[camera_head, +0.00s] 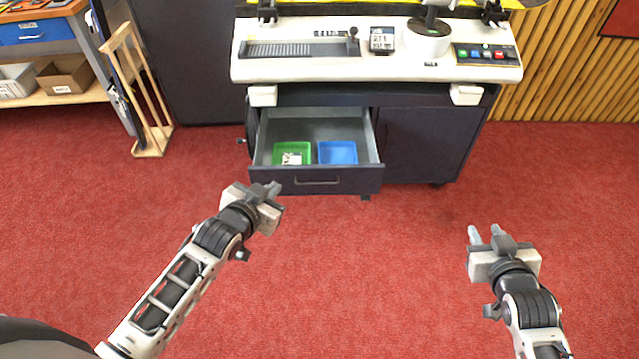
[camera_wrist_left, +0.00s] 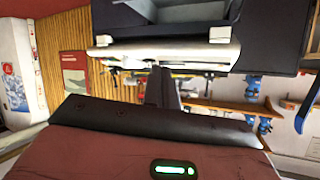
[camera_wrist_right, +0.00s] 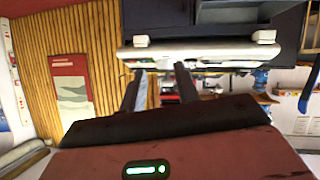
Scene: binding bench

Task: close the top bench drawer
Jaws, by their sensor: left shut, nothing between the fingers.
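The top bench drawer (camera_head: 345,178) is pulled well out of the dark bench cabinet (camera_head: 425,140) in the head view. Its front panel has a grey bar handle (camera_head: 316,183). Inside sit a green tray (camera_head: 292,147) with small pale items and a blue tray (camera_head: 338,153). My left gripper (camera_head: 273,188) is shut and empty, near the left end of the drawer front; I cannot tell whether it touches. Its closed fingers also show in the left wrist view (camera_wrist_left: 162,88). My right gripper (camera_head: 486,233) is open and empty, right of the drawer and nearer to me.
The white machine top (camera_head: 390,65) above the drawer carries a control panel with coloured buttons (camera_head: 485,53). A wooden rack (camera_head: 150,140) stands on the floor left of the bench. Shelves with boxes (camera_head: 65,75) are at far left. The red carpet before the drawer is clear.

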